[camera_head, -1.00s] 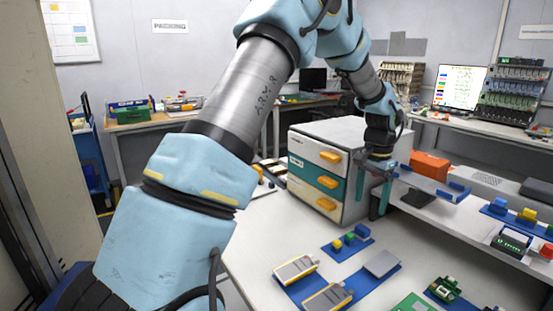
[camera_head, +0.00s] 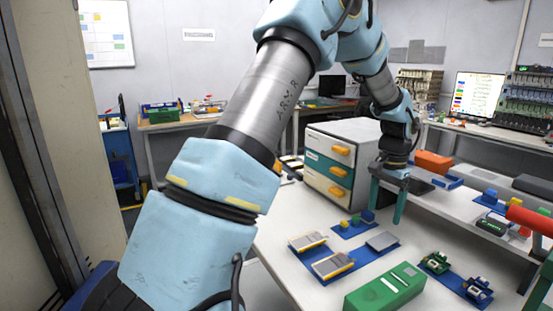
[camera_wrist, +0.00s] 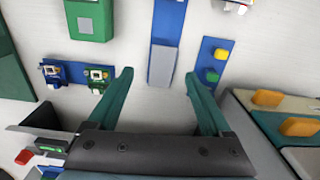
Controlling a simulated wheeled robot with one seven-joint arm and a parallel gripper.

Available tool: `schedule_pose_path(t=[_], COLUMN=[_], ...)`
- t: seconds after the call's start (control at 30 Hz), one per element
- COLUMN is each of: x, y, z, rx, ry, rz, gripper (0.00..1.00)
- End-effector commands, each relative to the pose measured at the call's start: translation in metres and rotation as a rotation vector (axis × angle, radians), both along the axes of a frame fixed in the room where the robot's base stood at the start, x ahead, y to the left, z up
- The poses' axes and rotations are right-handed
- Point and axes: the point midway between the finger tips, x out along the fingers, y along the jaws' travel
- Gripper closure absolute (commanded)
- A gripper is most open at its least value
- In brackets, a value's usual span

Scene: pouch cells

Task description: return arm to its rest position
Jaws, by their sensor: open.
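My gripper (camera_head: 386,208) hangs over the white table (camera_head: 285,222), with its two teal fingers pointing down. It is open and empty, just right of the drawer cabinet. In the wrist view my gripper (camera_wrist: 158,76) shows its fingers spread, with nothing between them. My arm reaches across the head view from lower left to upper right, bent at the elbow. It hides part of the back of the room.
A white and teal drawer cabinet (camera_head: 312,143) with orange handles stands close left of my gripper. Blue trays with grey pouch cells (camera_head: 333,264), a green box (camera_head: 385,290) and small green devices (camera_head: 436,262) lie in front. A shelf with an orange box (camera_head: 434,162) is at right.

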Motion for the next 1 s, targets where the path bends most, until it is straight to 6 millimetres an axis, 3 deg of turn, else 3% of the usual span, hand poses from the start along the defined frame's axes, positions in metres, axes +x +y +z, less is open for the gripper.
schedule_pose_path(t=[0.27,0.47,0.57,0.67,0.8,0.9,1.0], x=[0.005,0.003,-0.004,-0.02,-0.059,-0.087,-0.105], y=[0.053,0.117,0.16,0.214,0.29,0.324,0.342], z=[0.008,0.016,0.021,0.025,0.028,0.026,0.024], rx=[-0.005,-0.011,-0.017,-0.028,-0.052,-0.067,-0.078], ry=[-0.014,-0.031,-0.043,-0.059,-0.087,-0.101,-0.11], rz=[0.107,0.244,0.342,0.477,0.696,0.816,0.891], gripper=[0.16,0.16,0.16,0.16,0.16,0.16,0.16])
